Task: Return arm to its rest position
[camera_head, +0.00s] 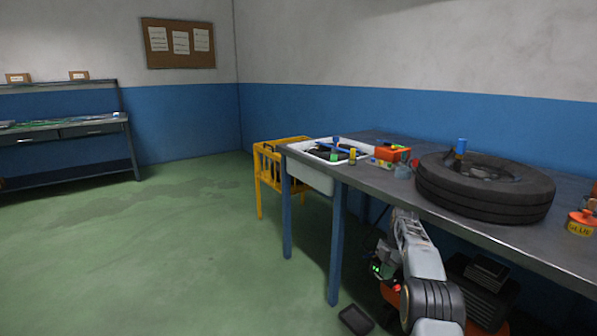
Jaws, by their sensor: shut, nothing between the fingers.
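My arm (420,262) shows at the lower right, in front of the grey workbench (470,222). It is folded, with its grey link rising towards the bench edge. My gripper (380,258) is a small dark shape with green lights, left of that link and below the bench top. It is shut and holds nothing; its fingertips are hard to make out.
On the bench are a black tyre (485,190), a white basin (312,176), a red box (392,153) and a glue pot (581,222). A yellow rack (268,165) stands behind. A dark tray (356,319) lies on the floor. The green floor at left is clear.

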